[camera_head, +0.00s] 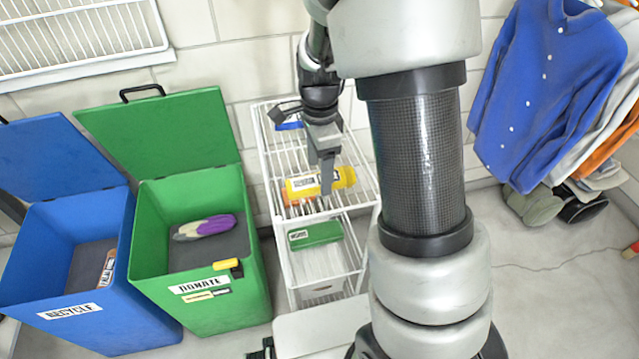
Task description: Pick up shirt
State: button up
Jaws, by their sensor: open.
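A blue buttoned shirt (545,90) hangs at the upper right, in front of other hanging clothes. My gripper (324,185) points down over the white wire rack at the centre, well to the left of the shirt. It is open, and its fingers are beside or over a yellow bottle (338,180) lying on the rack's top shelf. I cannot tell whether they touch it. My arm stands between the rack and the shirt in this view.
The wire rack (368,200) holds a green box (315,234) lower down. A green donate bin (258,295) and a blue recycle bin (130,325) stand open at left. Shoes (535,205) sit below the clothes. Floor at right is mostly clear.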

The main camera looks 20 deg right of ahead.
aim_at(319, 175)
notch_tip(319, 175, down, 2)
jog(key=shift+f, duration=0.1)
jog(key=c, duration=1.2)
notch_tip(319, 175, up, 10)
jog(key=shift+r+p, duration=0.15)
jog(key=shift+p, duration=1.05)
